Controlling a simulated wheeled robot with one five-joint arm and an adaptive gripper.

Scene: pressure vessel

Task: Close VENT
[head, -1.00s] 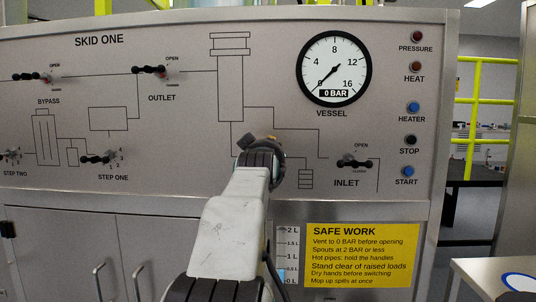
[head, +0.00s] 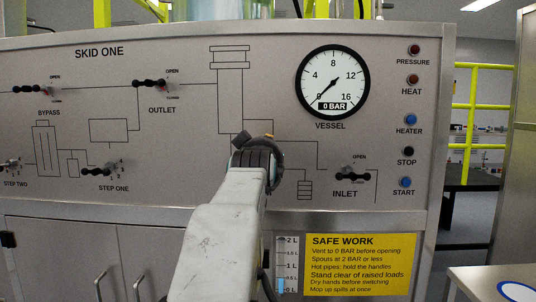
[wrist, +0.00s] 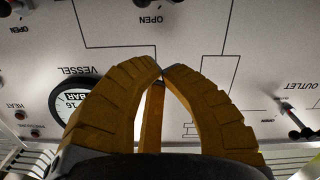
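No label reading VENT shows in either view. In the wrist view, which shows the panel upside down, a dark valve handle (wrist: 172,1) is cut off at the top edge, with an OPEN label beside it. Its name is out of frame. My arm hides that part of the panel in the head view. My gripper (wrist: 162,72) has yellow ribbed fingers, their tips together with nothing visible between them. It is in front of the panel, apart from that handle in the picture.
The panel carries INLET (head: 352,176), OUTLET (head: 149,84), BYPASS (head: 37,90) and STEP ONE (head: 98,172) handles. The VESSEL gauge (head: 333,82) reads about 0 BAR. Buttons and lamps line the right side. A yellow SAFE WORK sign (head: 360,264) and a table (head: 480,280) are lower right.

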